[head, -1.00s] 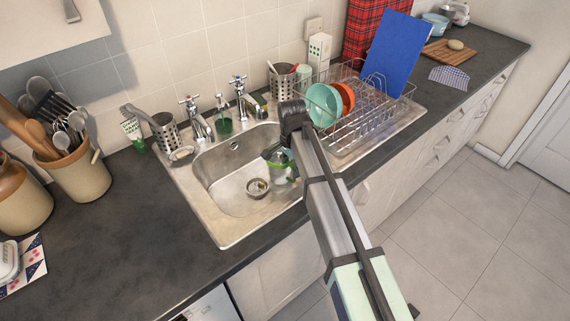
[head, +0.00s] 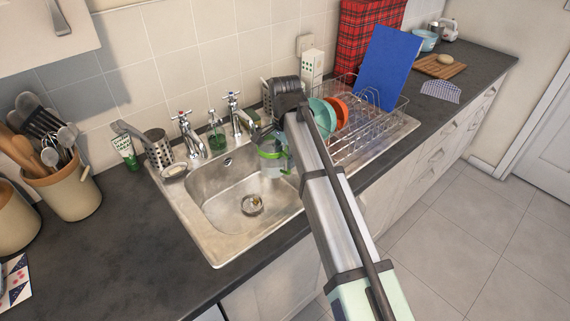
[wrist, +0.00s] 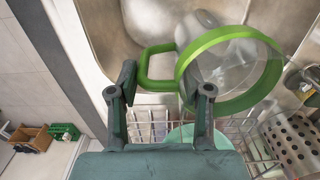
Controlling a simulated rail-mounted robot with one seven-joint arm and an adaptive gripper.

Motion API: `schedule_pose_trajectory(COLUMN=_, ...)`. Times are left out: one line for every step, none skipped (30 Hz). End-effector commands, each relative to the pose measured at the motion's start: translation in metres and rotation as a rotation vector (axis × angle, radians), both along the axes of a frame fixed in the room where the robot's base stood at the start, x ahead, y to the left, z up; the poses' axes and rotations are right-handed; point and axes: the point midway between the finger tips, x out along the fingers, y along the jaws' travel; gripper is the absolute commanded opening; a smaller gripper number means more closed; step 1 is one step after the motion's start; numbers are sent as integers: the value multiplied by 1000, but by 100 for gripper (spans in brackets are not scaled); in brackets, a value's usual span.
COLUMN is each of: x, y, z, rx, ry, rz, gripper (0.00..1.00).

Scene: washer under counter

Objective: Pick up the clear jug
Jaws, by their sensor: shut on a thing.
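The clear jug (head: 274,163) has a green rim and green handle. In the head view it hangs above the right part of the sink, partly hidden behind my arm. In the wrist view its round green rim (wrist: 232,104) and clear body fill the upper right, and its handle (wrist: 143,70) reaches left between my fingers. My gripper (wrist: 166,82) is shut on the jug at the handle. The exact finger contact is hard to see. The jug looks empty.
The steel sink (head: 222,190) lies below the jug. Taps (head: 190,134) stand behind it. A wire dish rack (head: 375,140) with plates and a blue board (head: 388,70) stands to the right.

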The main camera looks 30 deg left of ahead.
Motion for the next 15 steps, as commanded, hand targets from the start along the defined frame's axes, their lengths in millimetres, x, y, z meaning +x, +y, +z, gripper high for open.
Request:
schedule_pose_trajectory(x=1, y=1, z=5, rx=2, ry=-2, rz=0, gripper=0)
schedule_pose_trajectory(x=1, y=1, z=6, rx=2, ry=-1, rz=0, gripper=0)
schedule_pose_trajectory(x=1, y=1, z=9, rx=2, ry=-1, rz=0, gripper=0)
schedule_pose_trajectory(x=1, y=1, z=11, rx=2, ry=-1, rz=0, gripper=0)
schedule_pose_trajectory(x=1, y=1, z=12, rx=2, ry=-1, rz=0, gripper=0)
schedule_pose_trajectory(x=1, y=1, z=14, rx=2, ry=-2, rz=0, gripper=0)
schedule_pose_trajectory(x=1, y=1, z=16, rx=2, ry=-2, rz=0, gripper=0)
schedule_pose_trajectory(x=1, y=1, z=17, rx=2, ry=-2, rz=0, gripper=0)
schedule_pose_trajectory(x=1, y=1, z=19, rx=2, ry=-2, rz=0, gripper=0)
schedule_pose_trajectory(x=1, y=1, z=20, rx=2, ry=-2, rz=0, gripper=0)
schedule_pose_trajectory(x=0, y=1, z=21, rx=2, ry=-1, rz=0, gripper=0)
schedule_pose_trajectory(x=0, y=1, z=23, rx=2, ry=-1, rz=0, gripper=0)
schedule_pose_trajectory(x=0, y=0, z=23, rx=1, ry=0, rz=0, gripper=0)
schedule_pose_trajectory(x=0, y=0, z=24, rx=1, ry=0, rz=0, gripper=0)
schedule_pose_trajectory(x=0, y=0, z=25, rx=1, ry=0, rz=0, gripper=0)
